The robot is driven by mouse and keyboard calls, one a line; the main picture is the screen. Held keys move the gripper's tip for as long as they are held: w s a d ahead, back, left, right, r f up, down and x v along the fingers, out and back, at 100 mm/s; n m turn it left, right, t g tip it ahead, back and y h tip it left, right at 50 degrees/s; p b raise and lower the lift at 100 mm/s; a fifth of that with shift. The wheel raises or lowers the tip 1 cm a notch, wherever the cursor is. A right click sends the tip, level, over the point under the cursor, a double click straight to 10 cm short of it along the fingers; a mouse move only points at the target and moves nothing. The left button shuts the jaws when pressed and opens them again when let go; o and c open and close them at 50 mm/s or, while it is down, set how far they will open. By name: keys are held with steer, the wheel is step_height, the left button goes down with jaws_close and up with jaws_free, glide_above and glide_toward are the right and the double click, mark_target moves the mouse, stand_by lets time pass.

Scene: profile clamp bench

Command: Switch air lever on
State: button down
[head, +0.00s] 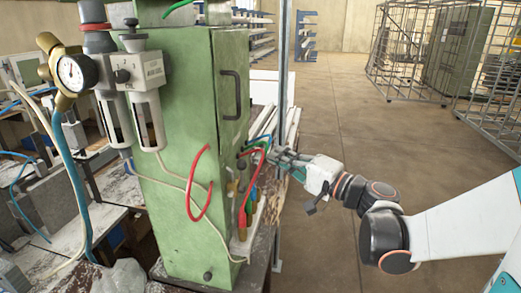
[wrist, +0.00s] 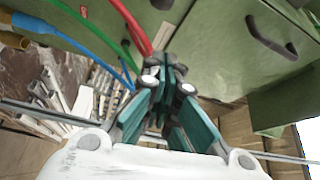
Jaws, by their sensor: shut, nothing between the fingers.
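My gripper (head: 278,155) is shut and empty, with its fingers pointing left at the side of the green cabinet (head: 180,90), close to where coloured hoses (head: 257,147) meet it. In the wrist view my gripper (wrist: 168,65) has its teal fingers together just in front of the green cabinet face (wrist: 225,40), by the red hose (wrist: 130,25). I cannot tell whether the fingertips touch anything. I cannot clearly pick out the air lever; the fingers and hoses cover part of that area. A pressure gauge (head: 72,72) and air filter units (head: 140,85) are at the cabinet's left.
A black handle (head: 231,95) is above my gripper. A thin grey post (head: 283,75) rises close to my gripper. The floor at right is open before wire cages (head: 425,50).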

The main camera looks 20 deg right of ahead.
steer(key=v, duration=0.3)
steer(key=shift+d+f, duration=0.3)
steer(key=shift+d, duration=0.1)
